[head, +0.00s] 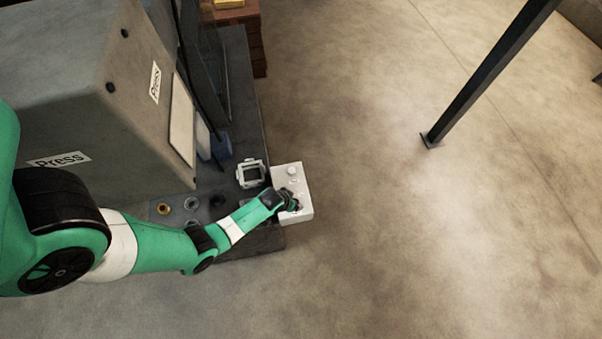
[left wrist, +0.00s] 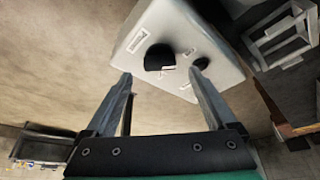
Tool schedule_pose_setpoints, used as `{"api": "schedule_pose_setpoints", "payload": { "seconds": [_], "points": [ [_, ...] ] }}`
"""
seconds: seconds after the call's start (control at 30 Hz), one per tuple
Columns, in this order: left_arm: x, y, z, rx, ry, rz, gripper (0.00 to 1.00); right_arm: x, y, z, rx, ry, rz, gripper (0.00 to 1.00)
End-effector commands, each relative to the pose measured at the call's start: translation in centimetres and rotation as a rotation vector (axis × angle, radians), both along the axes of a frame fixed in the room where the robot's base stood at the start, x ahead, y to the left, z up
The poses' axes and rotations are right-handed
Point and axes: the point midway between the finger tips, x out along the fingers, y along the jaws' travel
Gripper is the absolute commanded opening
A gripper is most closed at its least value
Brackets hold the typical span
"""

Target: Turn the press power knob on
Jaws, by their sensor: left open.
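A white control box (head: 305,208) stands at the edge of the dark press table. In the left wrist view the box (left wrist: 190,25) carries a large black knob (left wrist: 158,57) and a smaller dark round part (left wrist: 201,63), with small pale labels beside them. My left gripper (head: 291,204) is over the near part of the box. In the left wrist view my left gripper (left wrist: 160,73) is open, its fingertips on either side of the black knob. I cannot tell whether they touch it; the right fingertip overlaps the smaller part's edge. My right gripper is not in view.
The large grey press housing (head: 80,80) stands at the left. A light square frame (head: 250,174) sits beside the box, and small rings (head: 191,203) lie on the dark table (head: 262,240). A dark post (head: 480,90) stands farther right. The floor between is clear.

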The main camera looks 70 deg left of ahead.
Motion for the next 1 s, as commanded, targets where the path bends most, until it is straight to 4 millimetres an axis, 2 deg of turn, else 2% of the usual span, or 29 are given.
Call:
{"api": "schedule_pose_setpoints", "payload": {
  "seconds": [0.03,0.2,0.57,1.0],
  "points": [
    [0.1,0.1,-1.7,-0.001,0.000,0.002,0.90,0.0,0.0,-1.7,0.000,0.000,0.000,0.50],
    [0.3,0.4,-3.1,0.000,0.000,0.004,0.90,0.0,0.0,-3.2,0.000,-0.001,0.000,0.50],
    [0.3,0.5,-3.1,0.000,0.000,0.004,0.88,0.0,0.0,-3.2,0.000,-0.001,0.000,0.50],
    [0.3,0.4,-3.1,0.000,0.000,0.004,0.09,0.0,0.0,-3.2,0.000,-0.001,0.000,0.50]
  ]
}}
